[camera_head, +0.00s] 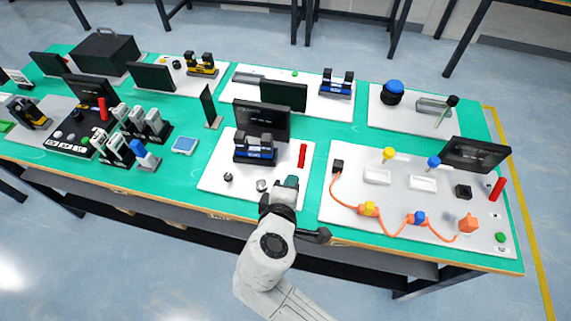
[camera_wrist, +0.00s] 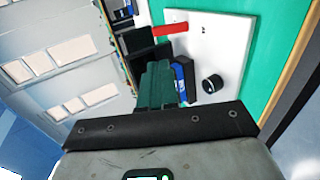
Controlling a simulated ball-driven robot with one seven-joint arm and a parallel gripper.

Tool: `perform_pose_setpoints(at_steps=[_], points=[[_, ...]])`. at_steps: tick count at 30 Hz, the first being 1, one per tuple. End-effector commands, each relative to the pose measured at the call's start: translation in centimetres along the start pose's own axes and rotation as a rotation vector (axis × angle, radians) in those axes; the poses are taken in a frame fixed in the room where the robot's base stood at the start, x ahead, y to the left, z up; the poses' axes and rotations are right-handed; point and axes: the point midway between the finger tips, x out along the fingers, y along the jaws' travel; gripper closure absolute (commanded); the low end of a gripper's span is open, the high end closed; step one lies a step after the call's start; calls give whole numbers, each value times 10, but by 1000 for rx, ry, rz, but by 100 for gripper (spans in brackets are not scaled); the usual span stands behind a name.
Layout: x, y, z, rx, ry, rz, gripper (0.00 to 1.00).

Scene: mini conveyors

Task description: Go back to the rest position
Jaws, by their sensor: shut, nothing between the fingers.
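My gripper (camera_head: 291,183) is at the end of my arm, over the front edge of the middle white board (camera_head: 215,160). In the wrist view its dark green fingers (camera_wrist: 159,84) are together with nothing between them. The blue and black mini conveyor (camera_head: 255,150) stands on that board behind my gripper. In the wrist view a part of it (camera_wrist: 181,75) is partly hidden by the fingers. A red cylinder (camera_head: 302,155) stands on the board's right side; it also shows in the wrist view (camera_wrist: 170,29). A black knob (camera_wrist: 213,84) stands on the white board.
The right board (camera_head: 350,205) holds an orange cable (camera_head: 390,226), yellow and blue parts and a black screen (camera_head: 475,153). Blue and grey connector stands and a light blue device (camera_head: 185,145) are to the left. The floor in front of the green table is clear.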

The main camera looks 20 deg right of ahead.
Motion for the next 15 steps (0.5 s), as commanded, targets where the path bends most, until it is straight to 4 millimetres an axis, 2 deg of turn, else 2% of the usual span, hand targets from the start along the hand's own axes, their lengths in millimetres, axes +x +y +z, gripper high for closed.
perform_pose_setpoints(at_steps=[9,11,13,15], points=[[-2,0,0,1,-1,-1,100],[2,-5,12,34,-21,-36,100],[7,-16,34,102,-59,-109,100],[12,-33,67,208,-119,-219,100]])
